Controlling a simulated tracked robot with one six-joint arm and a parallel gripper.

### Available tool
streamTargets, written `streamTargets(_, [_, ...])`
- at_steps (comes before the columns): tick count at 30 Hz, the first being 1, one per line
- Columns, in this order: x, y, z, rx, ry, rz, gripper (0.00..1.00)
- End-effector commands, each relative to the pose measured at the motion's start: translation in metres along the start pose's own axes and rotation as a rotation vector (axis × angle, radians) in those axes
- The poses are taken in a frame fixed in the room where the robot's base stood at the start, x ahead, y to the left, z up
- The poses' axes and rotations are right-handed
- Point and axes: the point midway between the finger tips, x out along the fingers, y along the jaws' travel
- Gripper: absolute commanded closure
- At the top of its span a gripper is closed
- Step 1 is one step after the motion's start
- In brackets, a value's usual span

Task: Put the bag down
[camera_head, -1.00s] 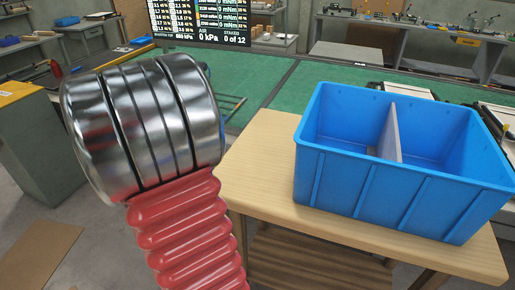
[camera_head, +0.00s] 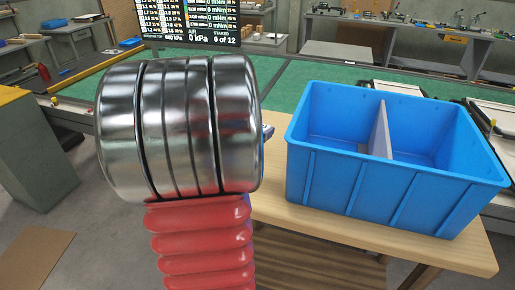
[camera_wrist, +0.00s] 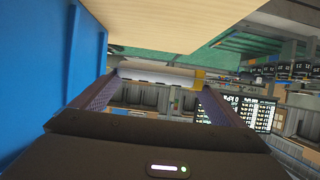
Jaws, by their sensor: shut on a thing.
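In the wrist view, my gripper (camera_wrist: 157,88) is shut on a pale, narrow thing with a yellow right end, which I take to be the bag (camera_wrist: 155,76). It spans the gap between the two dark fingers, and only its near edge shows. The blue bin (camera_wrist: 30,70) is close by on the left of that view, with the pale wooden table top (camera_wrist: 170,22) above. In the head view, my arm's metal and red ribbed section hides the gripper and the bag, left of the blue bin (camera_head: 390,190).
The two-compartment blue bin, with a grey divider (camera_head: 380,132), stands on the wooden table (camera_head: 360,240). Bare wood shows along the table's front and left. Behind is a green-topped bench (camera_head: 320,85). A screen (camera_head: 188,22) stands at the back left.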

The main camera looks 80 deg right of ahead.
Motion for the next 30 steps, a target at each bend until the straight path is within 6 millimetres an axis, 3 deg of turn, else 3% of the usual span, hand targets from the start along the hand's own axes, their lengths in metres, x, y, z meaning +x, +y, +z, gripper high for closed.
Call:
streamTargets(8, [0.001, -0.001, 0.004, -0.002, 0.0, -0.001, 0.29])
streamTargets(21, [0.023, -0.001, 0.056, -0.002, -0.001, -0.001, 0.29])
streamTargets(30, [0.024, -0.001, 0.058, -0.001, 0.001, -0.002, 0.29])
